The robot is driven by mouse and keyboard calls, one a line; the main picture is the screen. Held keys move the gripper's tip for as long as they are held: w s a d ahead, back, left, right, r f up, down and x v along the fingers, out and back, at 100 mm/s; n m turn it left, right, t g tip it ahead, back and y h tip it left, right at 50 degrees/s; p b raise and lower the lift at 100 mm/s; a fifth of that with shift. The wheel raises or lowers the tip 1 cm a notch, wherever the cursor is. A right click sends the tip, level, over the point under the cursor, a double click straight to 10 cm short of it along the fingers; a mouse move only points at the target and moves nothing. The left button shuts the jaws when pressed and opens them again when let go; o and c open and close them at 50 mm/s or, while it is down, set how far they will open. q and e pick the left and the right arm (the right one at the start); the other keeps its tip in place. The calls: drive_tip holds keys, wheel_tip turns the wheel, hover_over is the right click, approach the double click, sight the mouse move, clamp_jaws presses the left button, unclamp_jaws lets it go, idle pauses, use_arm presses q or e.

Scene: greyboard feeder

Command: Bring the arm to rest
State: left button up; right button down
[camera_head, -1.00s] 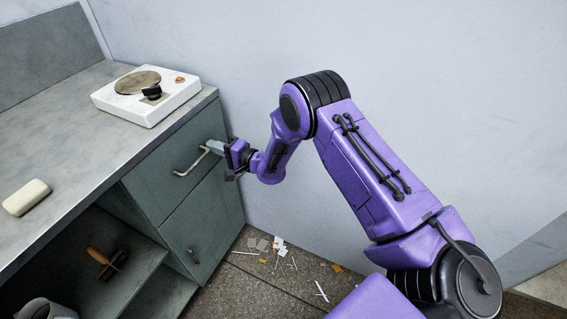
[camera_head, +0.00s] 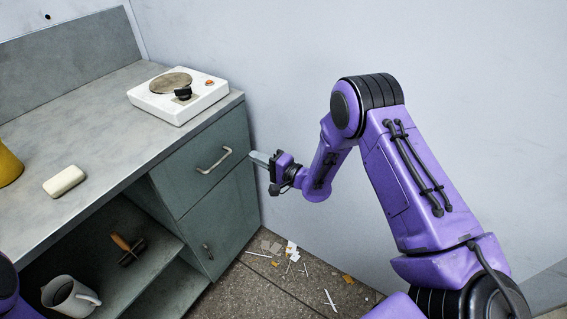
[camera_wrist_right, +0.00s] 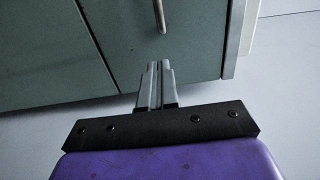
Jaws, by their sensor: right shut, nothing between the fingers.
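My right arm, purple and black, reaches in from the right in the head view. Its gripper (camera_head: 260,158) is in front of the green cabinet's right edge, apart from the drawer handle (camera_head: 214,160). In the right wrist view the two fingers (camera_wrist_right: 159,70) are together with nothing between them. The handle also shows in that view (camera_wrist_right: 160,14), just beyond the fingertips. The drawer (camera_head: 190,165) looks shut. Of my left arm only a purple piece shows at the lower left edge of the head view; its gripper is out of view.
A white hot plate (camera_head: 178,97) and a pale soap-like block (camera_head: 64,181) sit on the grey counter (camera_head: 100,130). A brush (camera_head: 128,249) and a grey jug (camera_head: 70,297) are in the open shelves. Litter (camera_head: 290,250) lies on the floor. The wall stands behind my arm.

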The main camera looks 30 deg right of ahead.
drive_tip(key=v, duration=0.5)
drive_tip(key=shift+s+d+f, duration=0.2)
drive_tip(key=shift+d+f, duration=0.05)
drive_tip(key=shift+d, duration=0.15)
